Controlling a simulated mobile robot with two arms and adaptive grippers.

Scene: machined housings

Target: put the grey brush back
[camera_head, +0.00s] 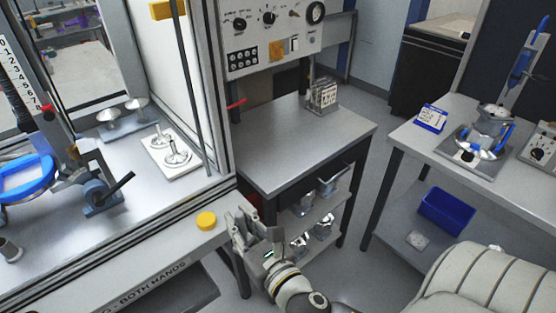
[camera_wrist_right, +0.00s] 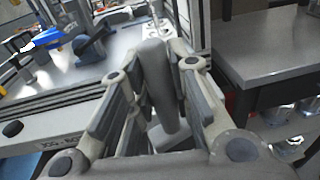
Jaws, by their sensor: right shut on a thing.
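My right gripper (camera_head: 254,232) reaches up from the bottom of the head view, in front of the steel bench and just right of the yellow button. In the right wrist view, the right gripper (camera_wrist_right: 152,95) is shut on a grey, rounded, elongated thing, which I take to be the grey brush (camera_wrist_right: 155,75). It stands between the fingers, and its lower part is partly hidden by them. In the head view I cannot clearly tell the brush from the grey fingers. My left gripper is in neither view.
A steel bench (camera_head: 300,150) with a small rack (camera_head: 322,96) stands at the back centre, metal parts on its shelves. Left is a framed machine with a white plate (camera_head: 172,153) and a yellow button (camera_head: 206,220). Right is a table (camera_head: 410,142); a blue bin (camera_head: 446,211) sits below.

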